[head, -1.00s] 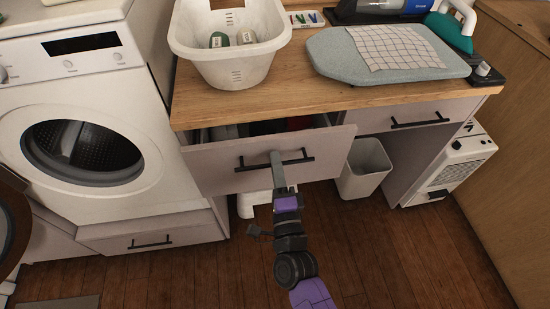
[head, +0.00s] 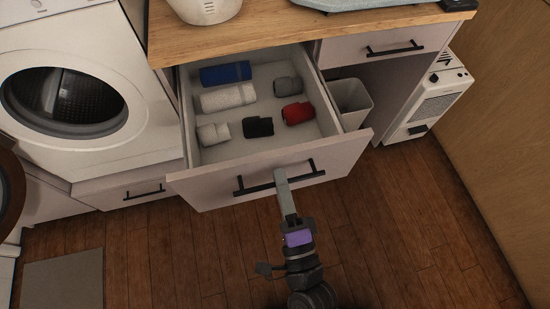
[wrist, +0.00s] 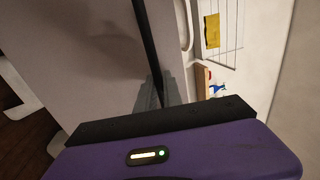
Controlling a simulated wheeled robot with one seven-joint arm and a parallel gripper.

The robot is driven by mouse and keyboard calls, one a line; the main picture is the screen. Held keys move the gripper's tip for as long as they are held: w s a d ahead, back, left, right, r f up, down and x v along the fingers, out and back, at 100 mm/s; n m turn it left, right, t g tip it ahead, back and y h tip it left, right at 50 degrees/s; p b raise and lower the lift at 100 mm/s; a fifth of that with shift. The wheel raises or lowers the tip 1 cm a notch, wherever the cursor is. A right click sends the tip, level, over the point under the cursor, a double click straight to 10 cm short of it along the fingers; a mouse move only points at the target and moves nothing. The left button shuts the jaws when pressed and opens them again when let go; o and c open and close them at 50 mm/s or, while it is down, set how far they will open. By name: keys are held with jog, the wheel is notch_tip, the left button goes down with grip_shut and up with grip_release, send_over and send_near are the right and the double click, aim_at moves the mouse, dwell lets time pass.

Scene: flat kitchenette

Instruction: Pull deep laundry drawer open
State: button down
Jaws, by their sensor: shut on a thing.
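The deep laundry drawer (head: 218,192) is pulled well out from under the wooden counter in the head view. Inside lie rolled cloths in blue, white, grey, black and red. Its front has a dark bar handle (head: 240,187). My gripper (head: 280,174) is shut on the middle of that handle. In the wrist view the handle (wrist: 146,35) runs down between my fingers (wrist: 158,92), beside the pale drawer front (wrist: 90,50). The fingertips are partly hidden.
A washing machine (head: 112,155) with a round door stands left of the drawer. A white bin (head: 352,100) stands right of it under a second, closed drawer (head: 355,48). A white heater-like appliance (head: 425,105) is further right. The wooden floor (head: 410,220) in front is clear.

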jog(key=shift+r+v, duration=0.2)
jog(key=shift+v, duration=0.9)
jog(key=c, duration=1.5)
grip_release()
jog(key=b+v, duration=0.1)
jog(key=v, duration=0.7)
jog(key=shift+f, duration=0.1)
